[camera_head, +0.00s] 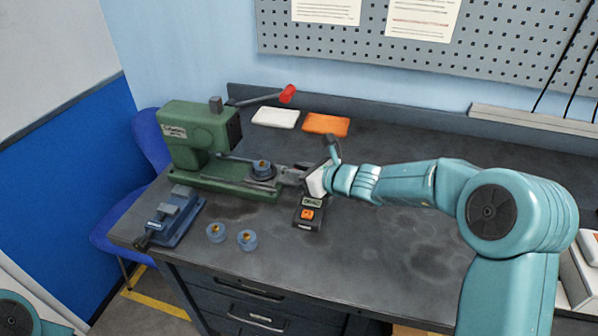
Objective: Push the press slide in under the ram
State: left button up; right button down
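The green press (205,135) stands at the left back of the bench, with its head over the left end of a long green base. The press slide (259,178) is on the right part of that base, out to the right of the head. A blue round piece with an orange centre (262,167) sits on it. My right gripper (298,175) is at the slide's right end, close to or touching it. Its fingers are small and partly hidden, so its opening is unclear. The ram is not clearly visible. My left gripper is out of view.
A lever with a red knob (288,94) reaches right from the press. A small black box with an orange button (307,214) stands just below my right gripper. Two blue round pieces (231,235) and a blue vise (170,217) are in front. White and orange pads (326,124) lie behind.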

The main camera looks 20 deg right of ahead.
aim_at(260, 166)
jog(key=shift+w+a+f, duration=0.1)
jog(key=shift+w+a, duration=0.1)
jog(key=shift+a, duration=0.1)
jog(key=w+a, duration=0.1)
jog(key=a, duration=0.1)
jog(key=w+a+b, duration=0.1)
jog(key=w+a, duration=0.1)
jog(key=a, duration=0.1)
jog(key=w+a+b, duration=0.1)
jog(key=w+a, duration=0.1)
jog(key=shift+a, duration=0.3)
jog(key=shift+w+a, duration=0.1)
jog(key=shift+r, duration=0.2)
